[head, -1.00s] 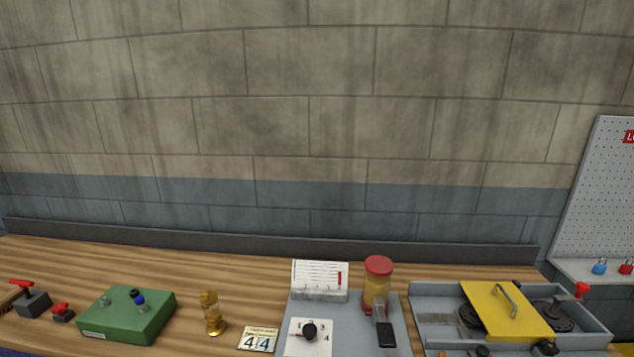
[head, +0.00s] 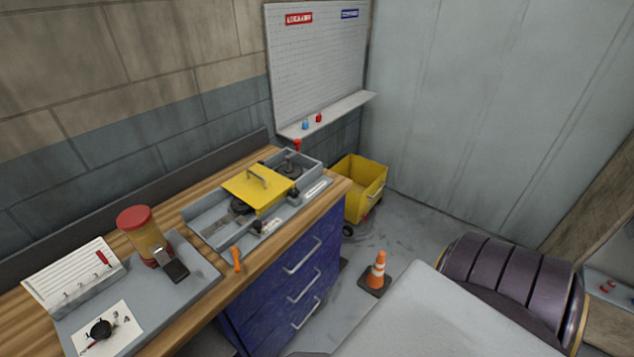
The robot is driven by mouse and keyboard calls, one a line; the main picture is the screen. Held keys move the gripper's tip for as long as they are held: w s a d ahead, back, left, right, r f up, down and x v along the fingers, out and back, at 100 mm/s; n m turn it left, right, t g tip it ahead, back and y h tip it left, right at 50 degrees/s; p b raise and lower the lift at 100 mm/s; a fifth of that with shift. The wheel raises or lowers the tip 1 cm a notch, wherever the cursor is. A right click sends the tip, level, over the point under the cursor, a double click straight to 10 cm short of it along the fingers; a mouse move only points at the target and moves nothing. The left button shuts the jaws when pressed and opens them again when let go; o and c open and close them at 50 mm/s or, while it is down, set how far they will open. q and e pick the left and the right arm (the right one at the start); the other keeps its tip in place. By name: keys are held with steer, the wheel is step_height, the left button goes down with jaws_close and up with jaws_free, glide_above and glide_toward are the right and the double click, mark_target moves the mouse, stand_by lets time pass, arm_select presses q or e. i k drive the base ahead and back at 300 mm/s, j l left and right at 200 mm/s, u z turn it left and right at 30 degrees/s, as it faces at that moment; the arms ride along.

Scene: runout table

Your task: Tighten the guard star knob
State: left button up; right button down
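A yellow guard plate (head: 258,188) with a grey bar handle lies across a grey open tray (head: 208,230) on the wooden bench. Round dark parts show under and beside the plate. A small black knob-like part (head: 257,226) sits at the tray's front side. A red knob or lever (head: 297,145) stands at its far end. I cannot tell which of these is the star knob, or whether it is tight. Neither of my grippers is in view.
Blue drawers (head: 290,280) face the floor. A yellow bin (head: 361,188) and traffic cone (head: 376,272) stand beyond the bench.

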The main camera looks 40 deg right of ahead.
mark_target(295, 192)
steer(key=z, duration=1.25)
steer(key=i, duration=0.05)
